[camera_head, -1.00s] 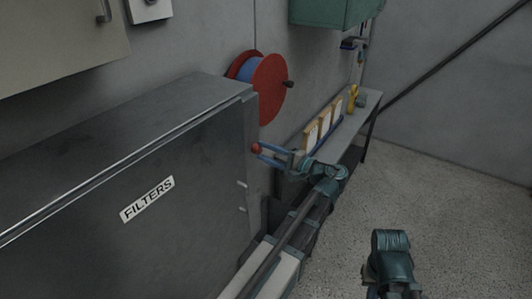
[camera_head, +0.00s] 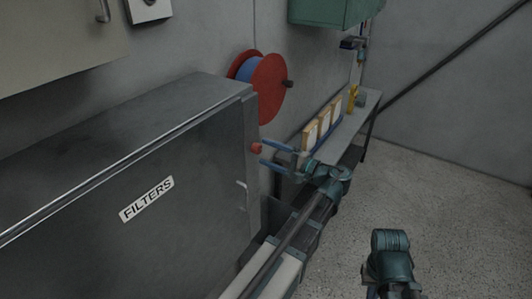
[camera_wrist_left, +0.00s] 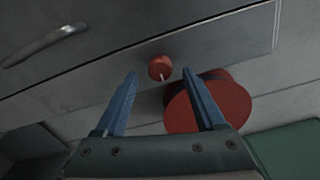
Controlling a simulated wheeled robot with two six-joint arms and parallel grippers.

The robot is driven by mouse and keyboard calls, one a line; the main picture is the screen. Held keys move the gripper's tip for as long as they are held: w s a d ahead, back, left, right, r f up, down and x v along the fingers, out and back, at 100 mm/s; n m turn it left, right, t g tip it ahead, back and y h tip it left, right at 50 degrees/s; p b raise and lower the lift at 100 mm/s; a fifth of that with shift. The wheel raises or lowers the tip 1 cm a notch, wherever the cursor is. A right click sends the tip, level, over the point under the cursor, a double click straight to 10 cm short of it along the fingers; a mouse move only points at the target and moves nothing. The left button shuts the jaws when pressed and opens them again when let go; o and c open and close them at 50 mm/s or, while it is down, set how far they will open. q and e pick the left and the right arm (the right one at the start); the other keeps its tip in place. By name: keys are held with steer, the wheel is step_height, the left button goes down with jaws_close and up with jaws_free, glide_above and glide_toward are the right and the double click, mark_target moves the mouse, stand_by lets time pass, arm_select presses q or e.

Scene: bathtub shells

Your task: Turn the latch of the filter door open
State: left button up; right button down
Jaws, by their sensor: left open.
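The grey filter cabinet (camera_head: 90,215) with its FILTERS label (camera_head: 147,199) fills the left of the head view. A small red knob (camera_head: 256,148), which looks like the latch, sits at its right edge. In the left wrist view the knob (camera_wrist_left: 160,67) shows a pale mark pointing down. My left gripper (camera_head: 262,152) is open, its blue fingers pointing at the knob. In the wrist view its fingertips (camera_wrist_left: 160,72) stand to either side of the knob, which appears just beyond them, not gripped. A metal handle (camera_wrist_left: 45,45) is on the cabinet's front.
A red and blue reel (camera_head: 268,87) hangs on the wall behind the cabinet's edge. A narrow shelf (camera_head: 362,112) with several upright tan blocks runs behind my left arm. A green box (camera_head: 325,12) is above. The floor at right (camera_head: 450,190) is clear.

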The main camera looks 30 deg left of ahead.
arm_select(q)
steer(key=s+d, duration=0.1)
steer(key=d, duration=1.1)
steer(key=shift+d, duration=0.3)
steer(key=s+a+f+n+g+h, duration=0.1)
steer(key=s+f+h, duration=0.4)
steer(key=f, duration=0.4)
steer(key=s+a+f+h, duration=0.1)
steer(key=s+f+h, duration=0.1)
steer(key=f+h, duration=0.65)
steer(key=s+d+f+h+b, duration=0.1)
steer(key=s+d+f, duration=0.1)
steer(key=d, duration=0.3)
steer(key=s+d+f+h+b, duration=0.1)
steer(key=s+d+f, duration=0.2)
steer(key=d, duration=0.3)
steer(key=s+d+f+m+h+b, duration=0.1)
steer(key=s+d+f, duration=0.1)
steer(key=d, duration=0.4)
steer(key=shift+s+f, duration=0.15)
steer(key=shift+s, duration=0.55)
